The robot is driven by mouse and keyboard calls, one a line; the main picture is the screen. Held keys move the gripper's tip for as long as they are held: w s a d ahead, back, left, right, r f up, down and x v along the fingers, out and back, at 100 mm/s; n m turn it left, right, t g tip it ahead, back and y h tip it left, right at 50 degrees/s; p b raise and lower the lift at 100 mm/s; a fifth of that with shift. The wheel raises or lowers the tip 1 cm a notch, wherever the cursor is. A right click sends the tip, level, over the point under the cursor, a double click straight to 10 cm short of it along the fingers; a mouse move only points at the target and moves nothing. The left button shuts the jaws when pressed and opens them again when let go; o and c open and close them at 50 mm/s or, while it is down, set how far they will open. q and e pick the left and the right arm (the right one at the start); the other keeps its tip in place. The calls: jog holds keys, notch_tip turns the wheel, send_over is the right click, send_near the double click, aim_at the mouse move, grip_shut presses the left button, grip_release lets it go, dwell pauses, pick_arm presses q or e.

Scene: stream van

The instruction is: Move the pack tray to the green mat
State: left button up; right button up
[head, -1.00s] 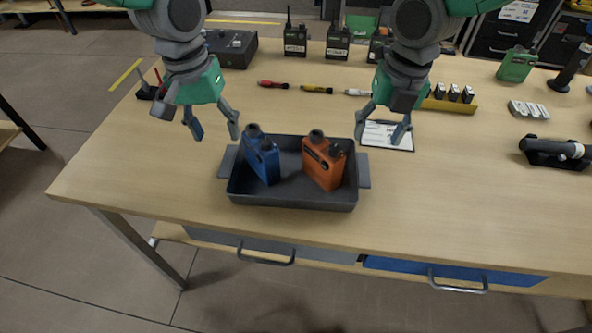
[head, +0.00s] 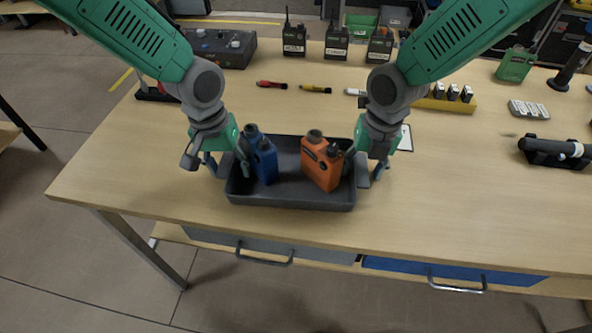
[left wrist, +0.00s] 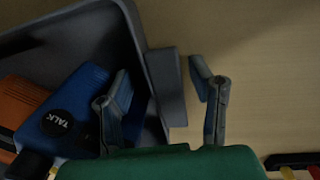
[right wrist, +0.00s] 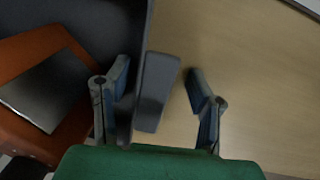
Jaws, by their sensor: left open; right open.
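The pack tray (head: 290,201) is a dark grey open tray near the table's front edge. A blue pack (head: 265,163) and an orange pack (head: 318,168) stand in it. My left gripper (head: 226,168) is open at its left end. In the left wrist view, its fingers straddle the tray's handle (left wrist: 168,88), one inside the tray wall and one outside. My right gripper (head: 367,170) is open at the right end. In the right wrist view, its fingers are likewise either side of the other handle (right wrist: 156,92). Both show gaps to the handles. I cannot make out a green mat.
Several radios (head: 337,42) stand at the back, with a grey control box (head: 220,47) to their left. Markers (head: 315,89) lie mid-table. A yellow battery rack (head: 447,105) and a dark cylinder on a stand (head: 555,152) are at right. The front right tabletop is clear.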

pick_arm(q)
jog(key=shift+a, duration=0.2)
grip_shut()
pick_arm(e)
jog(key=shift+a, duration=0.2)
grip_shut()
pick_arm(q)
jog(key=shift+a, duration=0.35)
pick_arm(e)
jog(key=shift+a, duration=0.15)
jog(key=shift+r, duration=0.1)
